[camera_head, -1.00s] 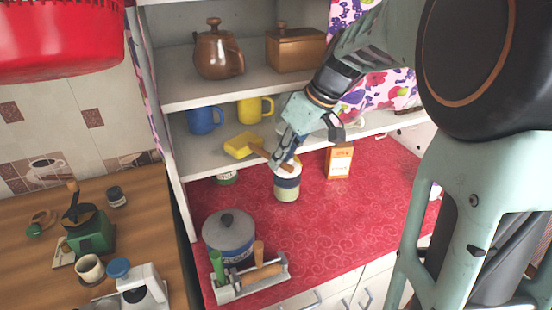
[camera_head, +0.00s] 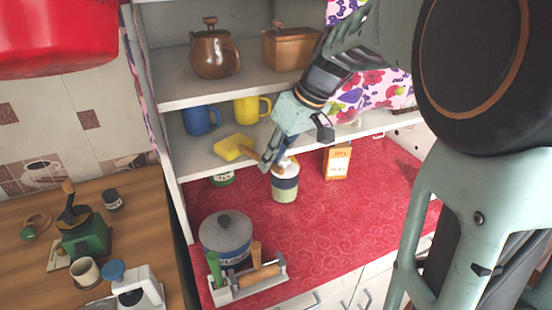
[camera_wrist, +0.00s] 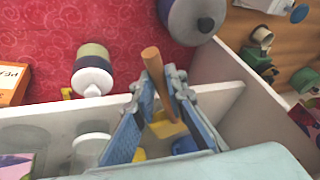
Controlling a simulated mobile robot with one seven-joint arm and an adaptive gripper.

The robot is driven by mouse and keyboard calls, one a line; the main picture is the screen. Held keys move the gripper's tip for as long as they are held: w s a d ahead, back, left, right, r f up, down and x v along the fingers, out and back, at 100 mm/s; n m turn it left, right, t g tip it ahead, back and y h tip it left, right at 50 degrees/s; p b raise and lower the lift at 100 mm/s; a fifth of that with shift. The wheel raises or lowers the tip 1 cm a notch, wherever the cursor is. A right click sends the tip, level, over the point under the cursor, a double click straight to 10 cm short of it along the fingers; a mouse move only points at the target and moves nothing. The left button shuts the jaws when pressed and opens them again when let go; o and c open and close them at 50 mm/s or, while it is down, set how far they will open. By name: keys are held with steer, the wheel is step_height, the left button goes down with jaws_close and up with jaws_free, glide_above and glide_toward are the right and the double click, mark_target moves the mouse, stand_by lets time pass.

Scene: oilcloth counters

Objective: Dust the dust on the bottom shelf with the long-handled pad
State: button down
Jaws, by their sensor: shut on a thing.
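The long-handled pad has a yellow block (camera_head: 232,147) and a brown wooden handle. In the head view the block is over the bottom shelf (camera_head: 200,166), near its front edge, below the mugs; I cannot tell whether it touches the board. My gripper (camera_head: 269,160) is shut on the handle, to the right of the block. In the wrist view the handle (camera_wrist: 153,66) sticks up between the fingers of my gripper (camera_wrist: 158,92), with part of the yellow block (camera_wrist: 168,129) behind them. I cannot make out any dust on the shelf.
A blue mug (camera_head: 200,120) and a yellow mug (camera_head: 251,110) stand on the bottom shelf behind the pad. A brown teapot (camera_head: 212,55) and box (camera_head: 290,48) are on the shelf above. A canister (camera_head: 285,186) stands on the red counter below my gripper.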

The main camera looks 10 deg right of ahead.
steer(key=shift+w+d+f+b, duration=0.1)
steer(key=shift+w+d+b, duration=0.15)
steer(key=shift+d, duration=0.5)
steer(key=shift+w+d+b, duration=0.15)
steer(key=shift+d+b, duration=0.15)
steer(key=shift+d, duration=0.45)
stand_by(0.7)
